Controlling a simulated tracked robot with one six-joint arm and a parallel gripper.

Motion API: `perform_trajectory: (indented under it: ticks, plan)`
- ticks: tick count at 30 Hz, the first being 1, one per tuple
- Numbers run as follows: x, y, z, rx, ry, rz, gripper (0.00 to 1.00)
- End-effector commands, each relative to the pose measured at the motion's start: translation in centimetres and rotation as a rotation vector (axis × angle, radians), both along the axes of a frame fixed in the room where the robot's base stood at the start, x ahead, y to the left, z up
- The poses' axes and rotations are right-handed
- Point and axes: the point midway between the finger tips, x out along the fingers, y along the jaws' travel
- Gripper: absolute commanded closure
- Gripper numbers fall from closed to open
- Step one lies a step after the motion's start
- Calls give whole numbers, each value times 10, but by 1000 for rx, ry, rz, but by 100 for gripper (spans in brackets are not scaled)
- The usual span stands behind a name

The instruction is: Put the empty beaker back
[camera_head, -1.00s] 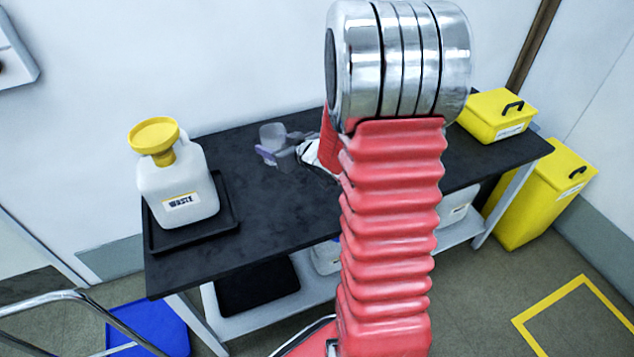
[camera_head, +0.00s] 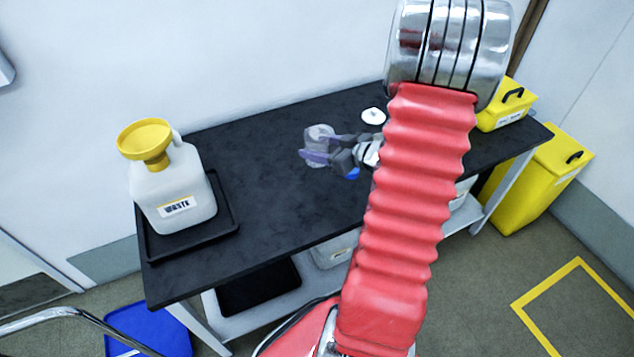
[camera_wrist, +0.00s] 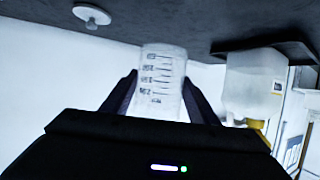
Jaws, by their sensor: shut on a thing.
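The clear beaker (camera_head: 321,133) shows over the dark bench in the head view. In the wrist view the beaker (camera_wrist: 160,76) looks empty and has graduation marks. My gripper (camera_head: 322,150) is shut on it, with one finger on each side of its wall in the wrist view (camera_wrist: 160,98). I cannot tell whether the beaker's base touches the bench top.
A white waste jug (camera_head: 178,185) with a yellow funnel (camera_head: 146,138) stands in a black tray (camera_head: 228,214) at the bench's left. A small white round object (camera_head: 373,115) lies behind my gripper. A yellow box (camera_head: 500,112) is at the right end. The middle-left bench top is clear.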

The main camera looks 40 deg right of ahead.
Motion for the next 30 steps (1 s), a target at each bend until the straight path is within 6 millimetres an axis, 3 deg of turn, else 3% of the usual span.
perform_trajectory:
  ticks: [8,19,30]
  plan:
    - [-2,-3,-8,2,0,-7,74]
    - [-3,-4,-53,1,1,-10,74]
    - [-3,-4,-58,0,-1,-11,74]
